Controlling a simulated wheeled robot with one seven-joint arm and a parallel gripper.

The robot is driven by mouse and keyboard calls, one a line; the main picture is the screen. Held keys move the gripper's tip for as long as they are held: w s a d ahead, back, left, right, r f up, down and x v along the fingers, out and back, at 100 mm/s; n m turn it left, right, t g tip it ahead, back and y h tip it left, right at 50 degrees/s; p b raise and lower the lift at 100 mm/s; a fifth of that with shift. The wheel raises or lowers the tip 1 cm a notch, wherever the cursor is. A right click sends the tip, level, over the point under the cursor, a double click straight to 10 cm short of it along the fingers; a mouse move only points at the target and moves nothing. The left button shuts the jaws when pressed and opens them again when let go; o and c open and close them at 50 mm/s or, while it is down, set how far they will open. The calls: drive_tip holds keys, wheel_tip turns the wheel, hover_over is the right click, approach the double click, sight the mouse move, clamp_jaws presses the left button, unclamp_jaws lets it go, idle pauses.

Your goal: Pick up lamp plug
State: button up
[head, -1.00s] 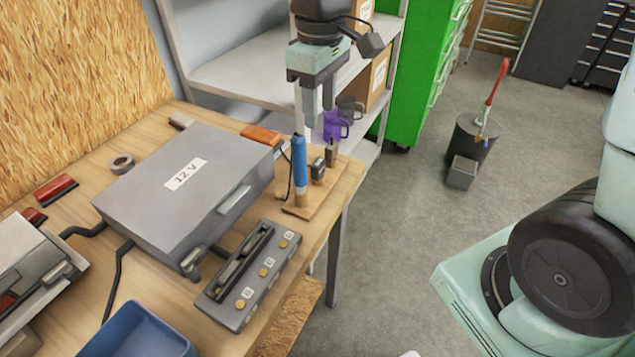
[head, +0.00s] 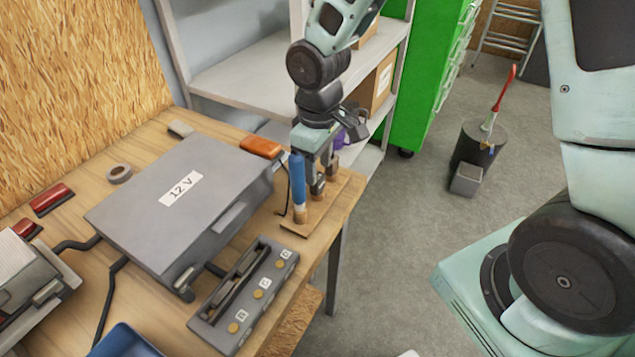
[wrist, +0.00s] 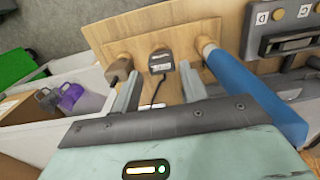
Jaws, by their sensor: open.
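The lamp plug looks to be the dark plug with a small label (wrist: 161,62) and a thin black cord, on a small wooden board (wrist: 205,30). My gripper (wrist: 160,74) is open in the wrist view, with a finger on each side of the plug's line. The plug lies at or just beyond the fingertips; I cannot tell whether they touch it. In the head view my gripper (head: 321,172) is low over the board, pointing down, and partly hides the plug. A blue-handled tool (wrist: 250,90) stands just right of the right finger. A brown-handled piece (wrist: 117,70) stands left of the left finger.
The grey 12 V case (head: 150,230) and a grey switch panel (head: 250,295) lie on the bench left of and in front of the board. The board is near the bench's right edge. Metal shelves (head: 235,80) stand behind; purple and grey mugs (wrist: 80,98) show there.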

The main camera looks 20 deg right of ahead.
sight(317, 187)
wheel_tip(317, 187, down, 5)
drive_tip(key=shift+a+p, duration=0.15)
drive_tip(key=shift+p, duration=0.25)
drive_tip(key=shift+c, duration=0.3)
drive_tip(key=c, duration=0.4)
drive_tip(key=shift+r, duration=0.1)
